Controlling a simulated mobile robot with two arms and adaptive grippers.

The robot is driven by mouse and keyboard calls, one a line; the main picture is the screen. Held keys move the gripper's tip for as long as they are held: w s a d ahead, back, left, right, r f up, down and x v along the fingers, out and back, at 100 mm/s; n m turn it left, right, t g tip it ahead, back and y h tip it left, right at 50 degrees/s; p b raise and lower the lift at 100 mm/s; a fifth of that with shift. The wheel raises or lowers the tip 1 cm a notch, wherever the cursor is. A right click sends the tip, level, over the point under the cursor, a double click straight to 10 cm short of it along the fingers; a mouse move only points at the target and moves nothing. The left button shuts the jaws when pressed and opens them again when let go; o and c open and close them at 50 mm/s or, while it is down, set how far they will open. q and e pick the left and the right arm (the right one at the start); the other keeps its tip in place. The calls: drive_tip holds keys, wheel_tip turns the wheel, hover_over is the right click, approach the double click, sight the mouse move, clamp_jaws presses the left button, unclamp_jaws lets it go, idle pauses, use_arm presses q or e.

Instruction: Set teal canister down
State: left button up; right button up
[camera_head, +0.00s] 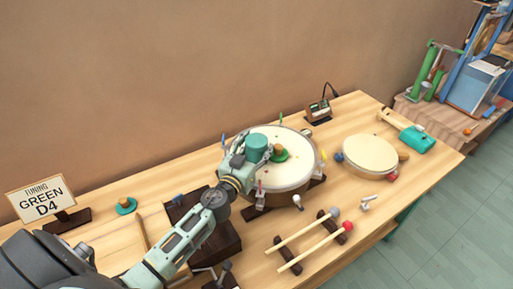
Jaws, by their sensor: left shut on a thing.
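The teal canister (257,144) is a short, upright-looking cylinder over the left part of the large round drum (289,175). My left gripper (251,159) is shut on it, coming in from the lower left. I cannot tell whether the canister's base touches the drum skin, as the gripper hides its lower part. A green disc with a brown knob (279,150) is on the drum skin just right of the canister. My right gripper is not in view.
Two mallets (302,245) lie on dark rests in front of the drum. A smaller round drum (369,155) and a teal-headed hammer (417,139) are to the right. A dark box (222,243) lies under my arm. A "GREEN D4" sign (41,198) stands left. Bare wood shows at front right.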

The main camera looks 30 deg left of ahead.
use_arm(q)
drive_tip(key=o, duration=1.3)
drive_tip(key=shift+f, duration=0.1)
